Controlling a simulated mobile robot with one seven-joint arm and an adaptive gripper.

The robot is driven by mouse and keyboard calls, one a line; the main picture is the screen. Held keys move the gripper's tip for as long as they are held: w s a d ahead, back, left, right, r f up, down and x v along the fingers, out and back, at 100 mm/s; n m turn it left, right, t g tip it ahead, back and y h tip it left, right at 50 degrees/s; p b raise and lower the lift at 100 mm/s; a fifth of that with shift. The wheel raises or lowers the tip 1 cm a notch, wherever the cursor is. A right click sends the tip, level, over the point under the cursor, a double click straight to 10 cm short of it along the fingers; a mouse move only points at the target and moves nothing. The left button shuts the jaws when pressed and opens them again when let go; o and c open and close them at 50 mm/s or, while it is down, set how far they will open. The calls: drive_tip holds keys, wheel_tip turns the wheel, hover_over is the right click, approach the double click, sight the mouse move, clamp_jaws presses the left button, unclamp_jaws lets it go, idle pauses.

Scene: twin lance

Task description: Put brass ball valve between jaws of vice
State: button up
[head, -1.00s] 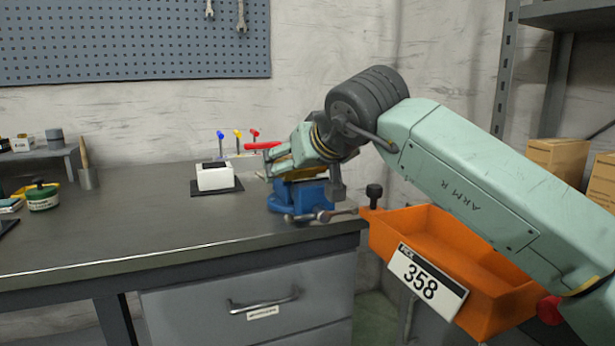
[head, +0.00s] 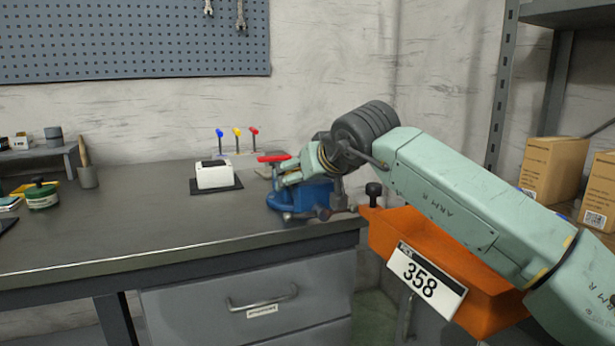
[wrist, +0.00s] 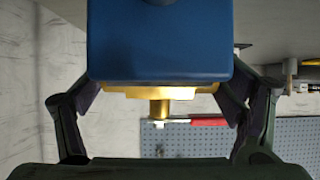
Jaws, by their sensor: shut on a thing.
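The brass ball valve (wrist: 160,94) is held between the two fingers of my gripper (wrist: 160,90). Its stem and red lever (wrist: 195,122) show below the brass body in the wrist view. In the head view the red lever (head: 273,158) sticks out to the left above my gripper (head: 287,176). The blue vice (head: 287,197) stands at the right end of the bench, directly below and beside my gripper. In the wrist view a blue block of the vice (wrist: 160,40) covers much of the valve. Whether the valve sits between the jaws is hidden.
A white box on a dark pad (head: 215,177) stands left of the vice. Upright blue, yellow and red-handled tools (head: 237,140) are behind. An orange bin (head: 440,245) is by the bench's right end. The bench middle (head: 130,225) is clear.

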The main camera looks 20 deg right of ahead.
drive_tip(key=shift+f, duration=0.2)
drive_tip(key=o, duration=1.7)
drive_tip(key=shift+c, duration=0.2)
drive_tip(key=shift+r, duration=0.3)
drive_tip(key=v, duration=1.2)
drive_tip(key=shift+f, duration=0.1)
